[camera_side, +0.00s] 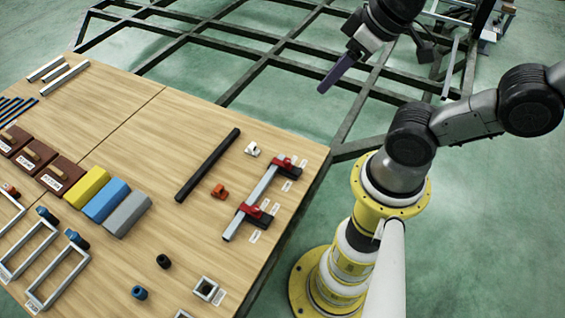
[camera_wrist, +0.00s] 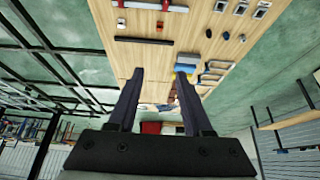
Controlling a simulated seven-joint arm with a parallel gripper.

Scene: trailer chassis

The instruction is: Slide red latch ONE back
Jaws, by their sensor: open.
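Two red latches sit on a silver rail (camera_side: 265,190) near the right edge of the wooden table. One red latch (camera_side: 284,162) is at the rail's far end; the other red latch (camera_side: 256,214) is near its near end. Small white labels lie beside them, too small to read, so I cannot tell which is ONE. In the wrist view the rail (camera_wrist: 145,5) shows at the top edge. My gripper (camera_side: 337,73) is raised beyond the table's far right corner, well apart from the latches. In the wrist view its jaws (camera_wrist: 159,73) are open and empty.
A black bar (camera_side: 208,164), an orange part (camera_side: 219,191) and a white part (camera_side: 252,149) lie left of the rail. Yellow (camera_side: 87,185), blue (camera_side: 106,200) and grey (camera_side: 127,214) blocks stand farther left. A dark chassis frame (camera_side: 285,63) lies behind the table.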

